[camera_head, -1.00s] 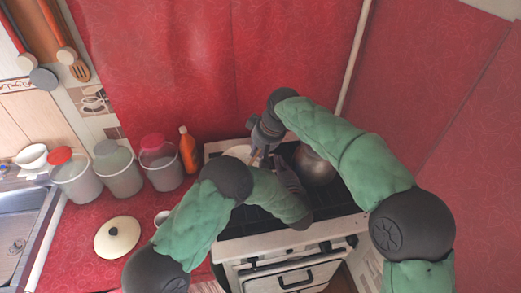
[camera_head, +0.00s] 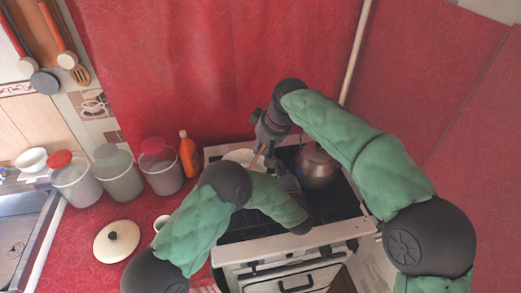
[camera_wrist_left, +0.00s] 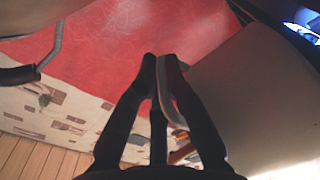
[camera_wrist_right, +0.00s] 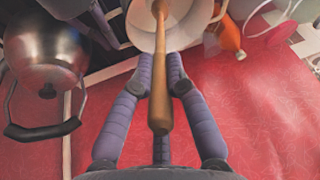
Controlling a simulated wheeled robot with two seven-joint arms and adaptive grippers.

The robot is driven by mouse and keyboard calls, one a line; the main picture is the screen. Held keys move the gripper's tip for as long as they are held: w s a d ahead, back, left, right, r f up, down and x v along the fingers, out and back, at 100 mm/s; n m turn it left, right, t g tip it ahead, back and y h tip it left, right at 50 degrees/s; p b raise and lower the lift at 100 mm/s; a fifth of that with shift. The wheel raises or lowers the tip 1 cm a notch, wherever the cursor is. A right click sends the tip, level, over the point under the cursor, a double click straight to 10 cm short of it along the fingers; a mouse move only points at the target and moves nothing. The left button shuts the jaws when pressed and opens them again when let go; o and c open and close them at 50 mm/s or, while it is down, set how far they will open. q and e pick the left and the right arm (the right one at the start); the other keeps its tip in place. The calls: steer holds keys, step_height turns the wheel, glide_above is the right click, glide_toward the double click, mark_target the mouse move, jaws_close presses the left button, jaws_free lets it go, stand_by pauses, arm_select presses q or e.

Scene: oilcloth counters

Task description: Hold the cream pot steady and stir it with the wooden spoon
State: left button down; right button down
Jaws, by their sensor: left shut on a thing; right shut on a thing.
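The cream pot (camera_head: 240,155) stands on the stove, mostly hidden behind my left arm in the head view. Its pale wall (camera_wrist_left: 255,95) fills the right of the left wrist view, and its open mouth (camera_wrist_right: 185,22) shows in the right wrist view. My left gripper (camera_wrist_left: 162,62) is shut on the pot's handle at the wall. My right gripper (camera_wrist_right: 160,62) is shut on the wooden spoon (camera_wrist_right: 158,95), above the pot. The spoon's far end reaches into the pot; its tip is out of view.
A metal kettle (camera_head: 318,167) stands right of the pot on the stove (camera_head: 250,228). An orange bottle (camera_head: 187,153) and several lidded jars (camera_head: 120,175) stand to the left. A cream lid (camera_head: 117,241) and a small cup (camera_head: 161,222) are on the red counter.

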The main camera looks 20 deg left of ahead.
arm_select(q)
steer(key=shift+s+f, duration=0.1)
steer(key=shift+f, duration=0.15)
arm_select(e)
steer(key=v, duration=0.7)
steer(key=shift+r, duration=0.3)
steer(key=shift+s+d, duration=0.1)
stand_by(0.7)
step_height(320, 180, up, 5)
stand_by(0.6)
arm_select(q)
steer(key=c, duration=1.3)
jaws_free()
steer(key=shift+o, duration=0.2)
steer(key=shift+r, duration=0.1)
steer(key=shift+r, duration=0.1)
